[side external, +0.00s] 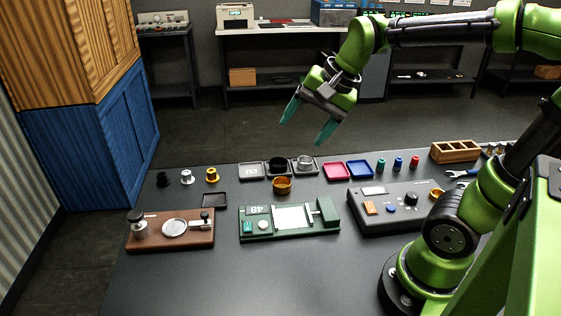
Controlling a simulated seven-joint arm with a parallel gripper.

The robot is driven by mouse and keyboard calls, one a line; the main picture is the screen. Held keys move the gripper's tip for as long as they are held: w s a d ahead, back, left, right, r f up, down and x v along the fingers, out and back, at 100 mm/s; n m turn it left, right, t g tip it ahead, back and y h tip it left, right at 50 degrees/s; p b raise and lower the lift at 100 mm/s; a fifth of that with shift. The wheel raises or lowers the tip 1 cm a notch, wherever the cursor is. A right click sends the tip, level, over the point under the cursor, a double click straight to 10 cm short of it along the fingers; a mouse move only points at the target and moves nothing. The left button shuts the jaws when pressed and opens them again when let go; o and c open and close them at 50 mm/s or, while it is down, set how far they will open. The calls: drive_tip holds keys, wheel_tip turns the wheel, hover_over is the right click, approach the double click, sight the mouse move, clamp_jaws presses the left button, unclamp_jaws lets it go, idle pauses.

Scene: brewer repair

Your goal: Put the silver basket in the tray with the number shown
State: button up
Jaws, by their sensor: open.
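The silver ring-like basket (305,161) appears to sit in a dark square tray (316,173) at the back middle of the bench. A black basket (278,164) sits in the tray to its left, and a gold basket (282,185) stands on the bench in front. A green device (290,219) carries a label that looks like 48, upside down.
Pink (336,171) and blue (360,169) trays and small coloured cylinders (398,163) stand right of the row. A grey control box (400,207), brown board (171,230) and small dark tray (214,200) lie nearer. Small black, silver and gold pieces (186,177) stand left.

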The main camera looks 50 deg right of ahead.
drive_tip(key=s+a+f+n+t, duration=0.1)
drive_tip(key=s+a+n, duration=0.4)
drive_tip(key=s+n, duration=0.2)
drive_tip(key=shift+s+f+n+t, duration=0.15)
drive_tip(key=shift+f+n+t, duration=0.25)
drive_tip(key=shift+n, duration=0.7)
drive_tip(key=shift+r, duration=0.1)
